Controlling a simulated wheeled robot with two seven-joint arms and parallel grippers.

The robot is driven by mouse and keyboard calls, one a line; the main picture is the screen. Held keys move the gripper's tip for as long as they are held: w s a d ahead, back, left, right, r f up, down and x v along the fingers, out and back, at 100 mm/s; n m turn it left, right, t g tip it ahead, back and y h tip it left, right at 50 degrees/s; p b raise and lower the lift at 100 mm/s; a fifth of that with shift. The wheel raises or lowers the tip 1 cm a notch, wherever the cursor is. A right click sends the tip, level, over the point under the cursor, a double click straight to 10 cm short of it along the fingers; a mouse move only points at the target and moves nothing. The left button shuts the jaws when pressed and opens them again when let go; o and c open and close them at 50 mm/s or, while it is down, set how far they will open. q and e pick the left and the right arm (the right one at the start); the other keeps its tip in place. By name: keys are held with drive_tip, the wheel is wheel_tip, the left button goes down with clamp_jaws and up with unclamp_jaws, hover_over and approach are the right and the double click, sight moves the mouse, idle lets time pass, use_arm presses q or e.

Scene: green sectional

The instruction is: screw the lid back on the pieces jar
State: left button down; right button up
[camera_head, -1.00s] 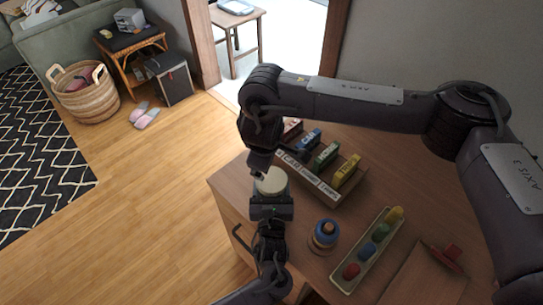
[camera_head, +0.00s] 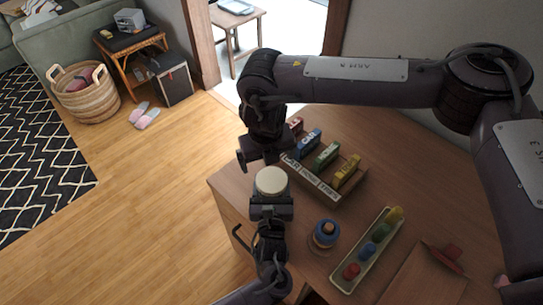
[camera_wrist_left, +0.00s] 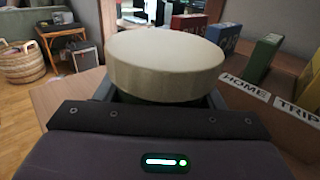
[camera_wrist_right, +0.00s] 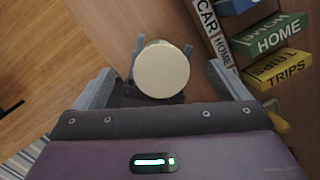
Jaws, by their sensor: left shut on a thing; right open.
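The cream lid (camera_head: 271,180) sits on top of the jar, seemingly level; it also shows in the left wrist view (camera_wrist_left: 165,65) and from above in the right wrist view (camera_wrist_right: 162,68). The jar below is mostly hidden by the lid and my left gripper. My left gripper (camera_head: 271,203) is shut on the jar, just under the lid. My right gripper (camera_head: 262,157) is open and empty, above and slightly behind the lid. In the right wrist view, its spread fingers (camera_wrist_right: 162,75) lie either side of the lid, apart from it.
A rack (camera_head: 312,180) of labelled boxes stands close behind and right of the jar. A ring stacker (camera_head: 325,234) and a long tray (camera_head: 352,272) of coloured pieces are to the right. A red object (camera_head: 450,252) lies farther right. The cabinet's left edge is near the jar.

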sight(272, 179)
drive_tip(key=n, duration=0.4)
drive_tip(key=shift+s+d+r+n, duration=0.1)
drive_tip(key=shift+s+r+n, duration=0.1)
drive_tip(key=shift+n, duration=0.1)
drive_tip(key=n, duration=0.4)
drive_tip(key=n+g, duration=0.1)
drive_tip(key=n, duration=0.1)
drive_tip(key=shift+s+d+r, duration=0.1)
drive_tip(key=shift+s+r, duration=0.05)
drive_tip(key=shift+r, duration=0.1)
drive_tip(key=n, duration=0.6)
drive_tip(key=shift+s+d+r+n+g, duration=0.15)
drive_tip(key=shift+r+n+g, duration=0.15)
drive_tip(key=shift+n, duration=0.1)
drive_tip(key=n, duration=0.6)
drive_tip(key=shift+s+d+r+g, duration=0.15)
drive_tip(key=shift+s+r+g, duration=0.05)
drive_tip(key=shift+r+g, duration=0.1)
drive_tip(key=shift+f, duration=0.1)
drive_tip(key=shift+f, duration=3.95)
drive_tip(key=shift+c, duration=0.4)
